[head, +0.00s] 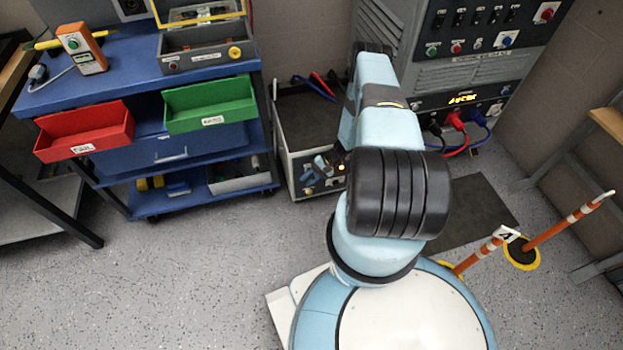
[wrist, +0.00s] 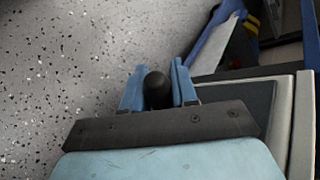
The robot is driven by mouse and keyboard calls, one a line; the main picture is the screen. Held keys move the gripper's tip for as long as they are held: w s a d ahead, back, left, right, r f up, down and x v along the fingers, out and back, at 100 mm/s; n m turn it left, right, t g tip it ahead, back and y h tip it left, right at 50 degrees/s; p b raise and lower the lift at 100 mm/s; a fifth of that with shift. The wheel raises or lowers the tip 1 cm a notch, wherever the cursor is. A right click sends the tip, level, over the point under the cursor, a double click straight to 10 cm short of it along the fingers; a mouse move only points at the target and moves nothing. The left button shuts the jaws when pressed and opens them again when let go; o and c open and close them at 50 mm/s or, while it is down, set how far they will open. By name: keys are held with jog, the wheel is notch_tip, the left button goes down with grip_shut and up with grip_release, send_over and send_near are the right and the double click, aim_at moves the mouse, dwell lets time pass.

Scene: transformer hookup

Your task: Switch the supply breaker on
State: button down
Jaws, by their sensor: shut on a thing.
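My gripper (wrist: 158,78) is shut on a black rounded knob (wrist: 157,92) in the wrist view, with a blue finger on each side of it. What the knob is fixed to is hidden, so I cannot tell whether it is the supply breaker's handle. In the head view my gripper (head: 328,163) shows small at the front of a low grey box (head: 297,178), partly hidden by my arm. The box's front panel carries small dark and coloured fittings, too small to make out. In the wrist view the box's pale rim (wrist: 302,125) is right of my gripper.
A tall grey cabinet (head: 471,68) with switches, buttons and black, red and blue plugged leads stands behind my arm. A blue trolley (head: 152,72) with red and green bins stands left. Orange posts (head: 567,221) stand right. The floor at front left is clear.

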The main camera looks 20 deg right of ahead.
jog(key=shift+s+d+f, duration=0.15)
jog(key=shift+d, duration=0.05)
jog(key=c, duration=1)
grip_release()
jog(key=shift+a, duration=0.1)
jog(key=shift+o, duration=0.2)
jog(key=v, duration=1.3)
jog(key=shift+d+r, duration=0.25)
jog(key=shift+r, duration=0.05)
jog(key=shift+w, duration=0.25)
